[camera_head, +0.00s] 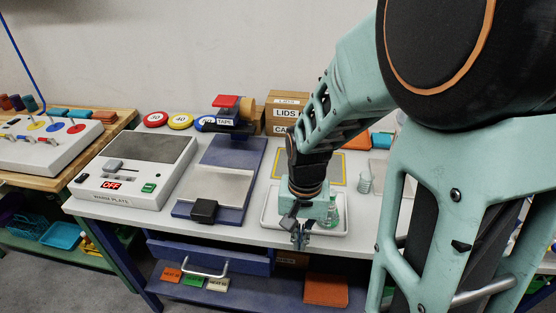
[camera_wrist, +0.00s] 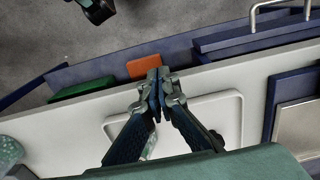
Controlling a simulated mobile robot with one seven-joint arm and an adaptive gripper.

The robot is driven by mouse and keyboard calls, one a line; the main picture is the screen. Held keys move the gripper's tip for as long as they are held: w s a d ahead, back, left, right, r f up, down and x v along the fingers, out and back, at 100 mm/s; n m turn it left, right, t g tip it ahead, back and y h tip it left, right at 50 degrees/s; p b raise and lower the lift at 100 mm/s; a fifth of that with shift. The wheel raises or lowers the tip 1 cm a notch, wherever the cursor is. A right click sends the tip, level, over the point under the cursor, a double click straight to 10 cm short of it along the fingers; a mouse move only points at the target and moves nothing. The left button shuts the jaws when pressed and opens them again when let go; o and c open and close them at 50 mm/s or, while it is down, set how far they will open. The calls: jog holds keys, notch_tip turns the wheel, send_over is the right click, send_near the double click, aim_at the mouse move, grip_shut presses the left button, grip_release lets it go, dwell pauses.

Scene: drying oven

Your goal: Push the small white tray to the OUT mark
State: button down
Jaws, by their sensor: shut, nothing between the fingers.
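The small white tray (camera_head: 272,216) lies on the white bench top, right of the blue slide base. A greenish glass vessel (camera_head: 333,212) appears to stand at its right side. My gripper (camera_head: 300,240) points down at the tray's front edge, with its fingers together and empty. In the wrist view, the closed fingertips (camera_wrist: 157,88) are by the tray's rim (camera_wrist: 239,112) on the side facing the bench's front edge. I cannot tell whether they touch it. A yellow-bordered panel (camera_head: 343,168) lies behind the tray; no OUT lettering is readable, and my arm hides part of that area.
A warm plate (camera_head: 125,175) marked OFF and a blue base with a metal plate (camera_head: 215,187) stand to the left. Cartons (camera_head: 287,112) and a tape dispenser (camera_head: 232,112) are at the back. A coil (camera_head: 365,178) stands right of the panel. Below is a drawer handle (camera_head: 205,272).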

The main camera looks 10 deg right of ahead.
jog(key=w+f, duration=0.1)
jog(key=w+d+f, duration=0.1)
jog(key=w, duration=0.1)
jog(key=shift+f, duration=0.1)
jog(key=shift+w+d, duration=0.1)
jog(key=shift+w, duration=0.35)
